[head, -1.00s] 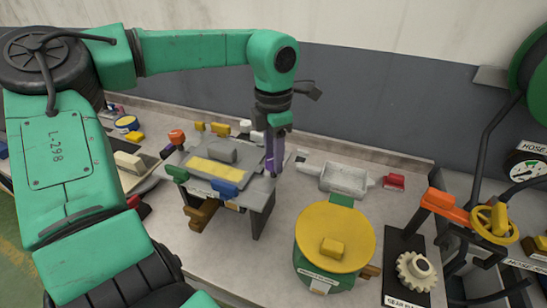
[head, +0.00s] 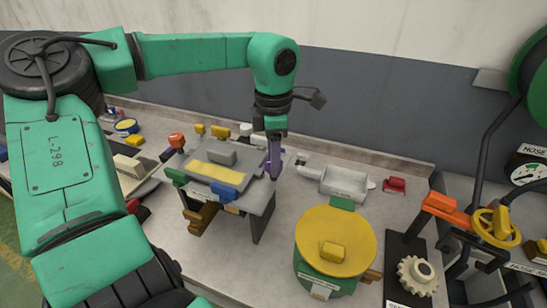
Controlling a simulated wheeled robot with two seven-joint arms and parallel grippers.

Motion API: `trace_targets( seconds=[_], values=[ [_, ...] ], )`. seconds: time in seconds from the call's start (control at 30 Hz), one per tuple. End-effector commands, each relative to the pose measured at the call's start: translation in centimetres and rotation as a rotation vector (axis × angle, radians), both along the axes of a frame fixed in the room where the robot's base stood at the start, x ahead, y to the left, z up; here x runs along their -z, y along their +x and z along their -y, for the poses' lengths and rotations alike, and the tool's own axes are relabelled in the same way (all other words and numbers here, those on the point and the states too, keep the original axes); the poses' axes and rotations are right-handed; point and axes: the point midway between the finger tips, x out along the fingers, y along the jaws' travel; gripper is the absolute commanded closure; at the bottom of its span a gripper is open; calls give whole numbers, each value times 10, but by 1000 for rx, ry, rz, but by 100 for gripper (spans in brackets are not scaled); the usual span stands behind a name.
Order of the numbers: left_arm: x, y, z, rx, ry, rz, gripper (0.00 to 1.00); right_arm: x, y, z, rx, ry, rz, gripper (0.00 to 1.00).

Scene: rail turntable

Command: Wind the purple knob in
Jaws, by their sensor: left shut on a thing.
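The purple knob (head: 283,153) is at the right side of a small grey table-like fixture, partly hidden behind my left gripper. My left gripper (head: 274,172) points down from the arm at that right edge and is shut on the purple knob. The fixture's grey top (head: 262,197) carries a yellow strip and a grey block. Other coloured knobs sit around its edge: orange (head: 176,140), green (head: 175,176), blue (head: 224,191) and several yellow or white ones at the back. My right gripper is not in view.
A green drum with a yellow turntable top (head: 320,220) stands right of the fixture. A grey tray (head: 345,182) and a red block (head: 395,186) lie behind it. A gear (head: 417,274) and a yellow handwheel (head: 497,225) are at the right.

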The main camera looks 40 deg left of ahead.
Motion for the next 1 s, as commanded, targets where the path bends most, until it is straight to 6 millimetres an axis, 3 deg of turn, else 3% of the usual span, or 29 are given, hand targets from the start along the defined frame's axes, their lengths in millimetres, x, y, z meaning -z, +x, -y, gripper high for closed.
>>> trace_targets(
  seconds=[0.03, 0.1, 0.43, 0.57, 1.0],
  values=[
    [-2, 1, 0, -1, 0, 6, 51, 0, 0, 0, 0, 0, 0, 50],
    [-2, 1, 0, -1, -1, 6, 25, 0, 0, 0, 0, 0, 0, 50],
    [-2, 1, 0, -1, 0, 3, 25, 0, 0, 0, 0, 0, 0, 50],
    [-13, 1, -1, -4, 2, 5, 25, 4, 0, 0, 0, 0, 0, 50],
    [-130, 1, 0, -4, 2, 5, 25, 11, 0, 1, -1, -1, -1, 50]
  ],
)
